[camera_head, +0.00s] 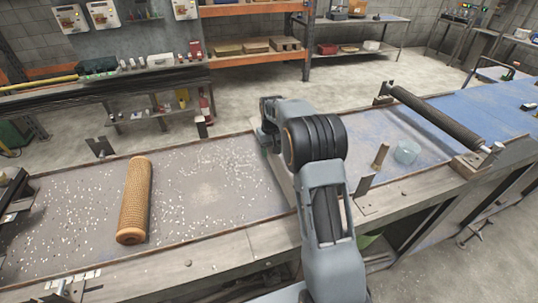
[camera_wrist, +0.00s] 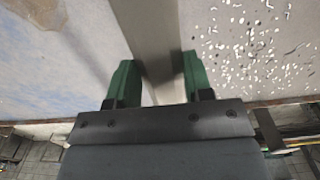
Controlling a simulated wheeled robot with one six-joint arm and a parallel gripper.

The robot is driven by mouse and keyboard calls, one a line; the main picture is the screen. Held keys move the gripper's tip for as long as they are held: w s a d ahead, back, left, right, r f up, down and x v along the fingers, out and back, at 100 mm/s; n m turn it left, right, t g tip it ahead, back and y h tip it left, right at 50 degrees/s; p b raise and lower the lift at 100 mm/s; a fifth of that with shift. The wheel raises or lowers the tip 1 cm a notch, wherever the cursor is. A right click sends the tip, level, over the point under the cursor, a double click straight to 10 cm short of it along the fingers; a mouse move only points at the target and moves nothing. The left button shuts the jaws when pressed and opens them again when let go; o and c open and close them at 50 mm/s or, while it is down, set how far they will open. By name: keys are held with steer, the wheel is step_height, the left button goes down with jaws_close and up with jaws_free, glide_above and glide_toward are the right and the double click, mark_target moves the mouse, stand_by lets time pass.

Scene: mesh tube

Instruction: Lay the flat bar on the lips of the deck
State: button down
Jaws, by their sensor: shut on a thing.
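My gripper (camera_wrist: 157,72) has its two green fingers closed on either side of the flat bar (camera_wrist: 147,28), a plain grey strip running away up the wrist view. In the head view my arm hides most of the gripper, and a pale length of the bar (camera_head: 284,178) shows just left of the arm, running across the deck. The deck (camera_head: 70,215) is a long, shallow bed with raised lips along its near edge (camera_head: 225,237) and far edge. I cannot tell whether the bar touches the lips or hangs above them.
A tan mesh tube (camera_head: 136,198) lies on the deck at left among scattered white bits. At right are a clear bluish cup (camera_head: 406,152), small upright brackets (camera_head: 380,157) and a dark roller (camera_head: 437,117) across the deck. Shelves (camera_head: 255,45) stand behind.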

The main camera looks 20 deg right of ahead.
mark_target(269, 148)
steer(key=shift+w+f+p, duration=0.35)
steer(key=shift+w+f, duration=0.7)
steer(key=shift+f, duration=1.6)
steer(key=shift+f, duration=0.2)
steer(key=c, duration=0.5)
jaws_free()
